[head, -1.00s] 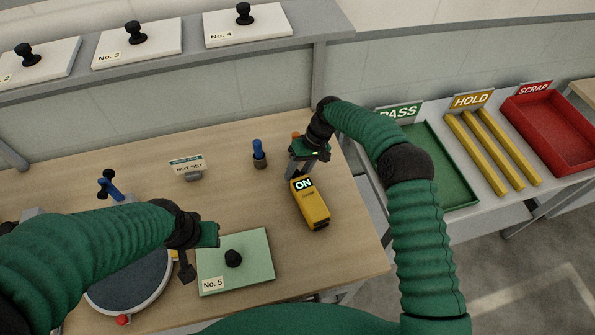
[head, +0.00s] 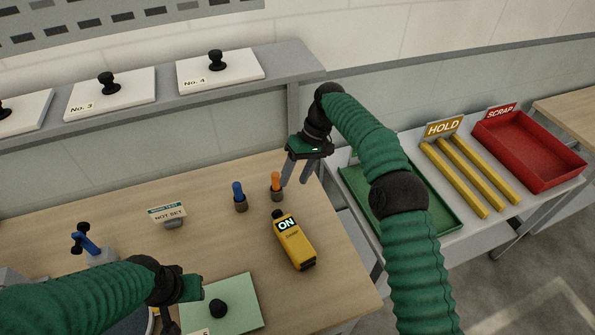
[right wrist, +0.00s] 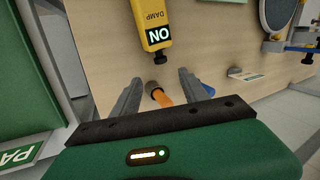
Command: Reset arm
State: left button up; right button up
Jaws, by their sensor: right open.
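My right gripper (head: 296,172) is open and empty, raised near the table's back right corner. In the right wrist view its two fingers (right wrist: 158,88) stand apart, with an orange-handled tool (right wrist: 160,97) showing beyond them. The yellow meter (head: 293,242) with an "ON" label lies on the table below the right gripper, apart from it; it also shows in the right wrist view (right wrist: 152,22). My left gripper (head: 178,312) is at the lower left, beside a green plate with a black knob (head: 237,308). Its fingers are partly hidden, so I cannot tell its opening.
A blue-handled tool (head: 239,196) and the orange-handled tool (head: 276,186) stand upright in small holders. A "NOT SET" sign (head: 168,215) is to their left. The green tray (head: 447,222), yellow HOLD rails (head: 468,178) and red SCRAP tray (head: 532,152) are at right. White knobbed plates line the back shelf (head: 190,92).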

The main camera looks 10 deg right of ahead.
jog(key=shift+v, duration=1.15)
